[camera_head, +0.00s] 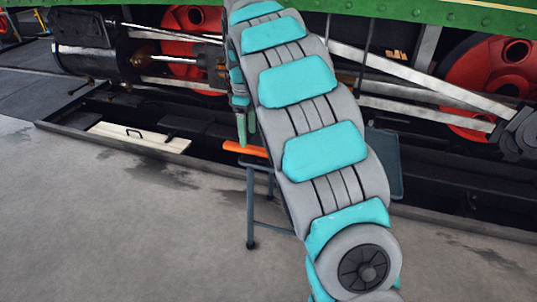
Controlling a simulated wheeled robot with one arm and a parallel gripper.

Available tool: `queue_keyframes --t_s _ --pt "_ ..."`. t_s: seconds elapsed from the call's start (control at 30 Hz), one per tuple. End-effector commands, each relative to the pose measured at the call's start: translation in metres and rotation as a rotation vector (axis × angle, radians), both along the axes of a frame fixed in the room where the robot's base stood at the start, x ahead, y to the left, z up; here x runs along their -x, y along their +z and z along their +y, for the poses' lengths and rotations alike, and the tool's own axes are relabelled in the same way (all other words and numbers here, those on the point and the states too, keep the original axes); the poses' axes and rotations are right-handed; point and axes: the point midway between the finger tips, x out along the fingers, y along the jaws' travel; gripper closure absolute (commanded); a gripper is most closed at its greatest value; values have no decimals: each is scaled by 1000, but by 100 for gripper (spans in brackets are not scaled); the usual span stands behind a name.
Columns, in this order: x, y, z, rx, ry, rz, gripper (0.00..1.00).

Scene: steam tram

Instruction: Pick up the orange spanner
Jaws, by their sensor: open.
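The orange spanner (238,148) lies on a dark small stand (257,163) just left of my arm. Only its left part shows; the arm hides its right side. My gripper (246,138) hangs pointing down on the left side of my arm, with two greenish fingers apart and empty. The fingertips are right at or just above the spanner in the picture. I cannot tell whether they touch it or straddle it.
The stand's thin legs (250,215) rest on the grey floor (120,230). A dark blue panel (385,165) shows right of my arm. Behind is a black trough (75,118) with a pale board (140,137), below the tram's rods and red wheels (490,75). The front-left floor is clear.

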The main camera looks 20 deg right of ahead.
Motion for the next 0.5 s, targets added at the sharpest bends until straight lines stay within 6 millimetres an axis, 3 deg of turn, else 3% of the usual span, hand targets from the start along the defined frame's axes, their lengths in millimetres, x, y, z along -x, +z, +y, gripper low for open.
queue_keyframes --t_s 0.3,0.5 --pt "-6 -40 1 1 -1 1 29" --pt "-7 -49 1 1 -2 -3 29"
